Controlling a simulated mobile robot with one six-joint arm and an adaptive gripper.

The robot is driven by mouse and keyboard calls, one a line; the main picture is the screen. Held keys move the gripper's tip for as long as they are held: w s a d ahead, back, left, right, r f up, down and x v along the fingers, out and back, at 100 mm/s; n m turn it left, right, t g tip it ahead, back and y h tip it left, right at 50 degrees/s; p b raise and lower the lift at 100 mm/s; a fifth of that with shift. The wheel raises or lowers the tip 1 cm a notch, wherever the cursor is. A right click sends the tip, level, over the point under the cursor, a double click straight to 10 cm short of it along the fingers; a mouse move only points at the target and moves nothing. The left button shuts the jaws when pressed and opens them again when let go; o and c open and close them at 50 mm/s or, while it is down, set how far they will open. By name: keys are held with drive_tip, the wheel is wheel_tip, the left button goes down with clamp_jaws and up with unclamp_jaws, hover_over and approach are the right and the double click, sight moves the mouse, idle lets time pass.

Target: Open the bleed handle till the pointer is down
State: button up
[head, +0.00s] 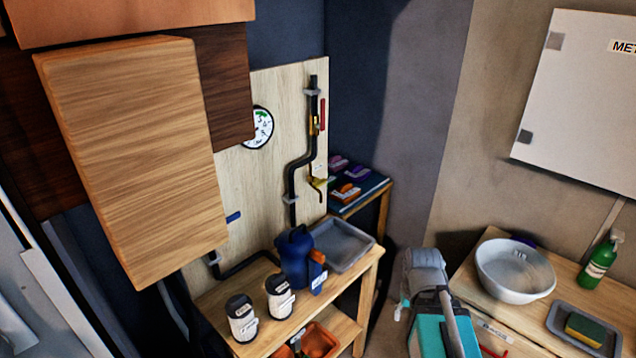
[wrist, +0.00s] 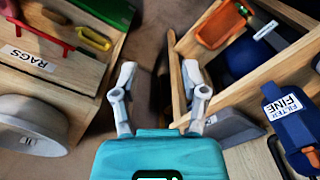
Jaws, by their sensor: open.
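A round white gauge (head: 260,127) with a green band hangs on the plywood board (head: 270,175); its pointer is too small to read. Black pipework (head: 294,178) runs down the board. It carries a red handle (head: 322,113) high up and a small yellow valve (head: 318,184) lower down. A blue lever (head: 233,217) shows at the lower left. I cannot tell which one is the bleed handle. My gripper (wrist: 158,76) is open and empty, its grey fingers over the floor between two wooden units, apart from the pipework.
A blue filter jug (head: 295,258), two white jars (head: 281,297) and a grey tray (head: 341,246) stand on the bench below the board. A wooden cabinet (head: 135,155) juts out at left. A white bowl (head: 514,270) sits on the right-hand table.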

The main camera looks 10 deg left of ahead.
drive_tip(key=o, duration=0.5)
drive_tip(key=shift+w+a, duration=0.1)
drive_tip(key=shift+w, duration=0.1)
drive_tip(key=shift+o, duration=0.5)
drive_tip(key=shift+w+a+f, duration=0.1)
drive_tip(key=shift+w+a, duration=0.1)
drive_tip(key=shift+w, duration=0.1)
drive_tip(key=w+a+r+m+t+y+b, duration=0.1)
drive_tip(key=w+a+m+t+y+b, duration=0.1)
drive_tip(key=w+a+m+y, duration=0.45)
drive_tip(key=w+a+r+m+t+y+b, duration=0.15)
drive_tip(key=w+a+m, duration=0.3)
drive_tip(key=w, duration=0.55)
drive_tip(key=w+a+r+m+t+y+b, duration=0.1)
drive_tip(key=w+a+r+m+t+y, duration=0.1)
drive_tip(key=w+m, duration=0.5)
drive_tip(key=w+a+r+m+t+y+b, duration=0.1)
drive_tip(key=w+r+m+t+y, duration=0.3)
drive_tip(key=w, duration=0.5)
drive_tip(key=shift+a+r+m+t+b, duration=0.35)
drive_tip(key=shift+r+m+t+b, duration=0.5)
drive_tip(key=shift+r+m, duration=0.95)
drive_tip(key=shift+w+a+f, duration=0.1)
drive_tip(key=shift+w+a, duration=0.05)
drive_tip(key=shift+w, duration=0.05)
